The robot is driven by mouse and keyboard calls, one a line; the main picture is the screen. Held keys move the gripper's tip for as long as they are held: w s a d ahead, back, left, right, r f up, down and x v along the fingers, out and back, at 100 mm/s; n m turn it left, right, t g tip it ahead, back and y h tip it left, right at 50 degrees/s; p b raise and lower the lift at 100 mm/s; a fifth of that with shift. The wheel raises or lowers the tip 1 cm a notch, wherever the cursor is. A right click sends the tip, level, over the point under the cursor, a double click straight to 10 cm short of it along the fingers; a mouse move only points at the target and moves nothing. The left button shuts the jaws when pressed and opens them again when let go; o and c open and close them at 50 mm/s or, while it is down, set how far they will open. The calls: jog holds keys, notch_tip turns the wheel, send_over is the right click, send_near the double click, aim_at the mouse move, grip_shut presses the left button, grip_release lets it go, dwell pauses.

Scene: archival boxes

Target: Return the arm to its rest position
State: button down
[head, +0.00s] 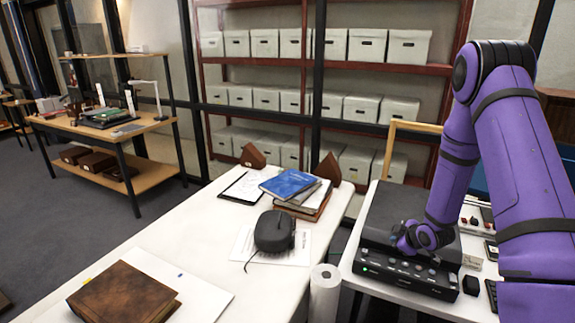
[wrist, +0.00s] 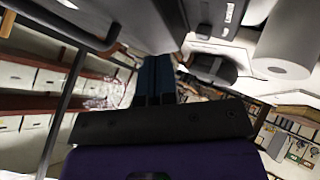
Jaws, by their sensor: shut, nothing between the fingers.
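My purple arm (head: 515,150) rises at the right in the head view, bends at a high elbow and comes down to a wrist in front of the dark grey machine (head: 385,215). My gripper (wrist: 156,65) shows in the wrist view as two dark fingers side by side, shut with nothing held. In the head view the fingers cannot be made out. I cannot tell whether the wrist touches the machine or is only in front of it.
A white table (head: 165,235) holds a brown book (head: 125,295), a black rounded device (head: 273,232) and stacked books with a blue one (head: 290,183) on top. A white roll (head: 325,292) stands between table and machine. Shelves of white boxes (head: 365,47) stand behind.

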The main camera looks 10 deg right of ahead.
jog(key=s+a+r+m+g+h, duration=0.1)
jog(key=s+a+r+m, duration=0.15)
jog(key=r, duration=0.75)
jog(key=s+a+r+m+h, duration=0.1)
jog(key=s+r, duration=0.2)
jog(key=r, duration=0.7)
jog(key=s+a+r+m+g+h, duration=0.1)
jog(key=s+a+r+m, duration=0.15)
jog(key=r, duration=0.65)
jog(key=s+a+r+m, duration=0.1)
jog(key=s+a+r, duration=0.2)
jog(key=s, duration=0.5)
jog(key=s+a+r+m+g+y, duration=0.1)
jog(key=s+a+r+m, duration=0.1)
jog(key=s, duration=0.7)
jog(key=s+a+r+m+g, duration=0.1)
jog(key=s+a+r, duration=0.3)
jog(key=s, duration=0.5)
notch_tip(320, 180, up, 2)
jog(key=shift+r+y, duration=0.25)
jog(key=shift+y, duration=0.15)
